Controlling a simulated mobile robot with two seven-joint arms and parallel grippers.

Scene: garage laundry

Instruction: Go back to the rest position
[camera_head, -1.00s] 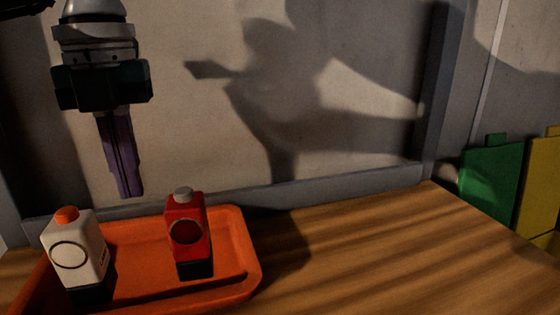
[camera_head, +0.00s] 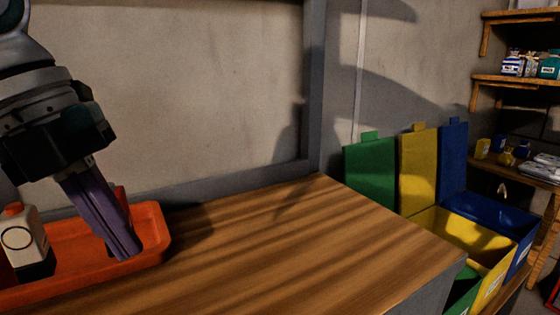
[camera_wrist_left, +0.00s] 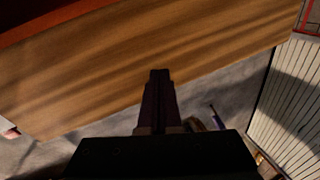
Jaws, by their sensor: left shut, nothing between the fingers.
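My left gripper (camera_head: 124,252) comes in from the left in the head view, pointing down, its purple fingers shut with nothing between them. In the picture it overlaps the right part of the orange tray (camera_head: 70,272); I cannot tell its height above it. A white bottle with an orange cap (camera_head: 22,242) stands in the tray at the left. A red bottle (camera_head: 121,196) is mostly hidden behind the fingers. In the left wrist view the shut fingers (camera_wrist_left: 160,75) point at the wooden worktop. My right gripper is not in view.
The wooden worktop (camera_head: 290,240) is clear right of the tray. Green (camera_head: 371,172), yellow (camera_head: 418,165) and blue (camera_head: 453,160) lidded bins stand beyond its right end. Shelves (camera_head: 515,80) with small goods are at the far right. A grey wall backs the worktop.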

